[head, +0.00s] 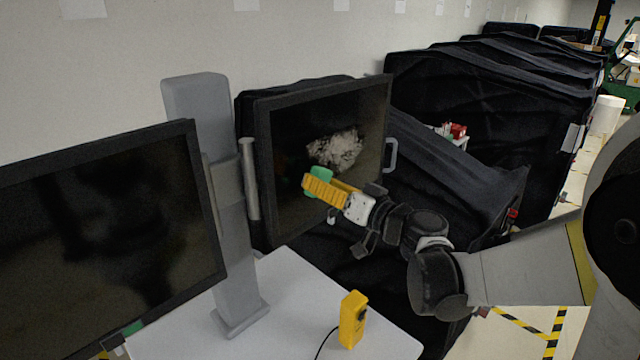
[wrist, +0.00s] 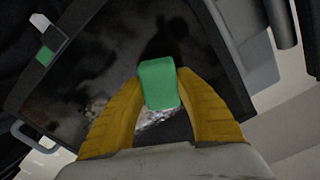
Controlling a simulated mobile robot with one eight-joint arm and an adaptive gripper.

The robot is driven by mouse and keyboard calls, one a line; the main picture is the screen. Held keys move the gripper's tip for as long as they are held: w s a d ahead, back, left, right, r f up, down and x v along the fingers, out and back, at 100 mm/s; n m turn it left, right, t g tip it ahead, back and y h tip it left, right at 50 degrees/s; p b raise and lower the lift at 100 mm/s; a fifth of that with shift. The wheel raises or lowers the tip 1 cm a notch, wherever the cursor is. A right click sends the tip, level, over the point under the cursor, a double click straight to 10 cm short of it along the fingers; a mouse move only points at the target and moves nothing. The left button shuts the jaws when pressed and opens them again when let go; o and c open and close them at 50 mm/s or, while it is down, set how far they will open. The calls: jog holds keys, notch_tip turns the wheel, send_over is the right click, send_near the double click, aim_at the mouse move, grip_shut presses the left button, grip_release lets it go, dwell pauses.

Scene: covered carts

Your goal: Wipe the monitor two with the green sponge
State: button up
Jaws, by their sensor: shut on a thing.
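A monitor (head: 290,150) with a dark screen stands right of the grey post, and a whitish smudge (head: 338,150) shows on its screen. My gripper (head: 318,185) is in front of this screen, just below and left of the smudge. Its yellow fingers are shut on the green sponge (wrist: 159,84), which also shows in the head view (head: 320,176). In the wrist view the sponge covers part of the smudge (wrist: 152,118). I cannot tell whether the sponge touches the screen. A second monitor (head: 100,240) stands at the left, its screen dark.
A grey post (head: 231,240) rises from the white table (head: 285,320) between the monitors. A yellow device (head: 353,319) with a black cable stands on the table below my arm. Carts under black covers (head: 490,110) fill the background.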

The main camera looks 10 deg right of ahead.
jog(key=shift+x, duration=1)
